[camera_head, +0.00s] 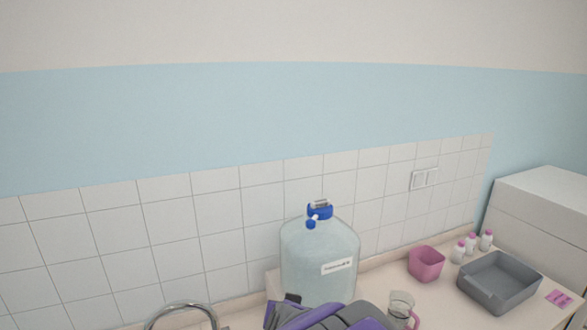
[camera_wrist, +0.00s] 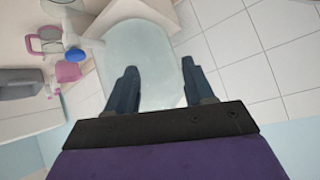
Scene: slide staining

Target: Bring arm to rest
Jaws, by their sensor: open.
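My arm, purple and grey, shows at the bottom of the head view, in front of the large clear water bottle. In the wrist view my gripper (camera_wrist: 158,78) is open, its two dark fingers spread apart with nothing between them that it holds. The large clear bottle (camera_head: 318,262) with a blue cap stands against the tiled wall. It also shows behind the fingers in the wrist view (camera_wrist: 145,45). I cannot tell how far the fingertips are from it. The fingers are not clearly visible in the head view.
A glass jug with pink handle (camera_head: 400,304), pink container (camera_head: 427,262), several small white bottles (camera_head: 471,243), grey tray (camera_head: 499,283) and pink item (camera_head: 559,298) are on the counter at right. A curved metal faucet (camera_head: 181,308) stands at lower left. The space above the counter is clear.

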